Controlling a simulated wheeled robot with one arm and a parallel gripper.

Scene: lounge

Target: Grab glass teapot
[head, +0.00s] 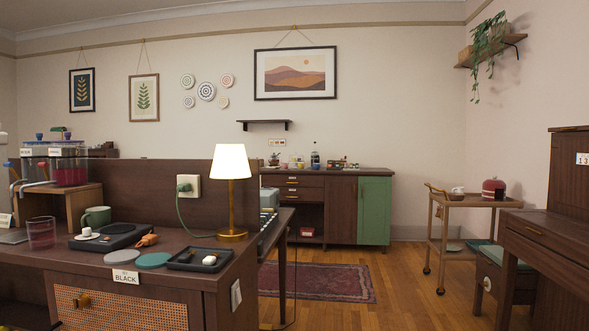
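I cannot make out a glass teapot for certain in the head view. A clear, pinkish glass vessel (41,233) stands at the left of the near dark counter (185,250); it looks like a tumbler, with no spout visible. On the wooden trolley (466,202) at the right there is a small white cup (457,193) and a dark red rounded object (493,189), too small to identify. Small items on the far cabinet (330,170) are also too small to tell apart. My gripper is not in view.
The near counter bears a green mug (97,216), a black hot plate (117,235), coasters (153,260), a black tray (198,260) and a lit lamp (231,180). Drink dispensers (68,165) stand at left. Open floor with a rug (318,282) lies beyond; a desk (545,240) stands at right.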

